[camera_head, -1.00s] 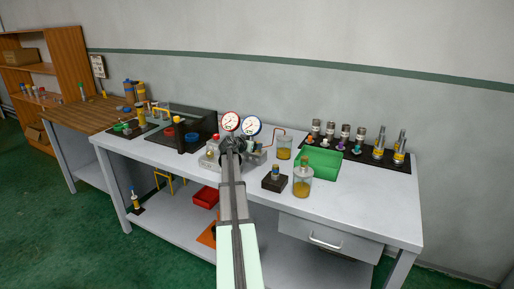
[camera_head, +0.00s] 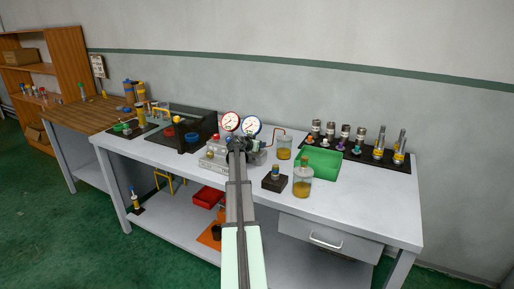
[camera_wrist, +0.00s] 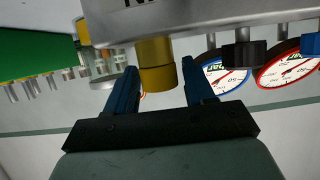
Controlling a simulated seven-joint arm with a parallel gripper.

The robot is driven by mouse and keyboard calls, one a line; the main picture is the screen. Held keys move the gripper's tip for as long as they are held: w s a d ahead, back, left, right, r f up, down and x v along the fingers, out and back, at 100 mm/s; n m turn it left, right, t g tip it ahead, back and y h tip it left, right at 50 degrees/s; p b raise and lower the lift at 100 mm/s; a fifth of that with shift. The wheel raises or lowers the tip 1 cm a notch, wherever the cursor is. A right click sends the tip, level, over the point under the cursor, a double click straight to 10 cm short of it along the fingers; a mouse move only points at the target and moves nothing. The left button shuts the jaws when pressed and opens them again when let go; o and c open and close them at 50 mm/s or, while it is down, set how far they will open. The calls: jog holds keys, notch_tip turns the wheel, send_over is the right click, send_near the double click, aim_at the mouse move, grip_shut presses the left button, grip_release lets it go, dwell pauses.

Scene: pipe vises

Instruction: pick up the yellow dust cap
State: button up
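The yellow dust cap (camera_wrist: 156,66) shows in the wrist view as a short stepped yellow cylinder on the lower side of a metal block (camera_wrist: 190,17), as this view is turned. My gripper (camera_wrist: 159,70) is open, with its two blue fingers on either side of the cap. A gap shows between the cap and the right finger; whether the left finger touches it I cannot tell. In the head view my gripper (camera_head: 238,143) is at the metal block (camera_head: 213,156), below the gauges. I cannot make out the cap there, behind my arm.
A red-rimmed gauge (camera_head: 230,121) and a blue-rimmed gauge (camera_head: 251,125) stand close behind my gripper. Jars, including one with amber liquid (camera_head: 302,182), and a green tray (camera_head: 318,162) are to the right. The bench's front right top is clear.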

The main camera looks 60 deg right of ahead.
jog(key=c, duration=0.7)
jog(key=shift+r, duration=0.1)
jog(key=shift+c, duration=0.2)
